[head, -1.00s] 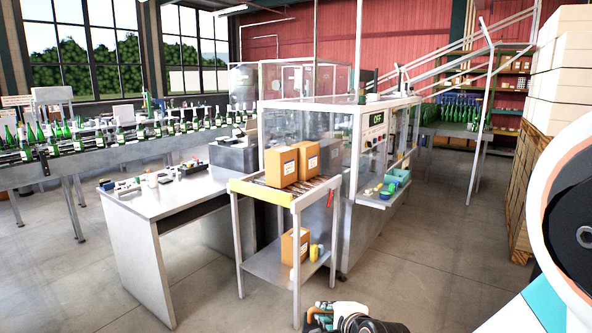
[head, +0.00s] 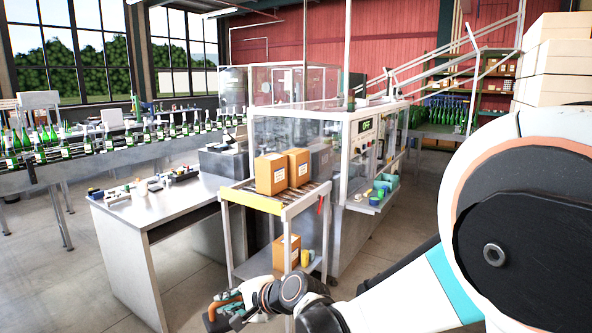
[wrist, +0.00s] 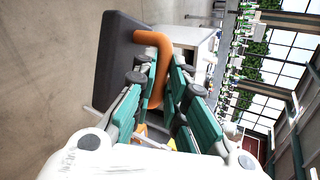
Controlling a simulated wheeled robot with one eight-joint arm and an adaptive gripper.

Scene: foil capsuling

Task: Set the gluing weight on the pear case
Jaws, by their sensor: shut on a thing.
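The gluing weight is a dark block with an orange bent handle; in the wrist view the block (wrist: 122,62) hangs beyond my fingers. My gripper (wrist: 160,92) is shut on the orange handle (wrist: 153,42). In the head view my gripper (head: 236,306) and the weight (head: 214,321) are low at the bottom, in front of the roller stand, apart from the cases. Two orange-brown cases, a left one (head: 270,174) and a right one (head: 298,167), stand on the stand's top. A third case (head: 286,252) is on its lower shelf. I cannot tell which is the pear case.
The roller stand (head: 248,200) has a yellow front rail. A grey workbench (head: 165,207) with small tools is on its left. The glass-walled machine (head: 350,225) stands close behind and right. Bare floor (head: 60,285) lies at the left front.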

